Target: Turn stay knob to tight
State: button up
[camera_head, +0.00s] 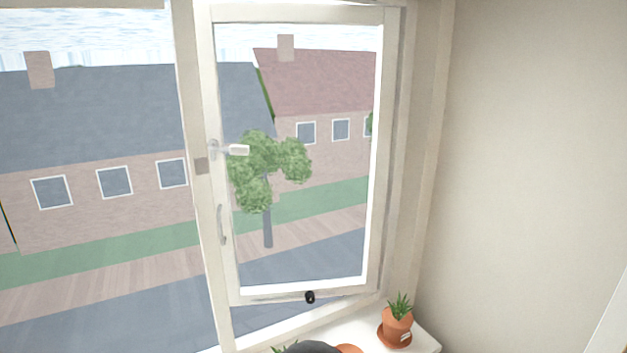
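The stay knob (310,297) is small and black. It sits on the thin stay bar (275,298) along the bottom rail of the white window sash (384,150). The knob is too small in the picture to tell how far it is turned. The sash stands at an angle to its frame, with a gap along its bottom edge. My gripper's fingers do not show in the head view.
A potted plant (397,322) stands on the white sill (425,340), right of the knob. A dark rounded shape (312,347) and a bit of terracotta (349,349) show at the bottom edge. A white handle (238,150) sticks out from the sash's left side. A bare wall (530,150) is at right.

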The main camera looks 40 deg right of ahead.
aim_at(310, 297)
jog(key=z, duration=1.15)
